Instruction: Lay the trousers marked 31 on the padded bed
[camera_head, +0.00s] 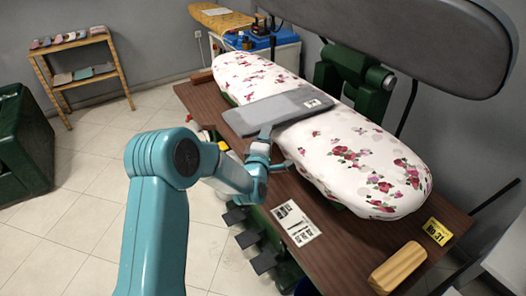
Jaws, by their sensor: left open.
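Grey folded trousers (272,109) lie across the white, floral padded bed (365,165), with their left end reaching past its near edge. A small pale tag (312,103) is on them, too small to read. My left gripper (273,147) is open at the near edge of the trousers. One finger overlaps that edge in the picture, and I cannot tell whether it touches. My right gripper is not in view.
A dark padded press head (420,40) hangs raised behind the bed. The brown table (350,250) holds a printed sheet (296,222), a yellow "No. 31" sign (437,231) and a wooden block (397,267). A wooden rack (84,74) stands back left.

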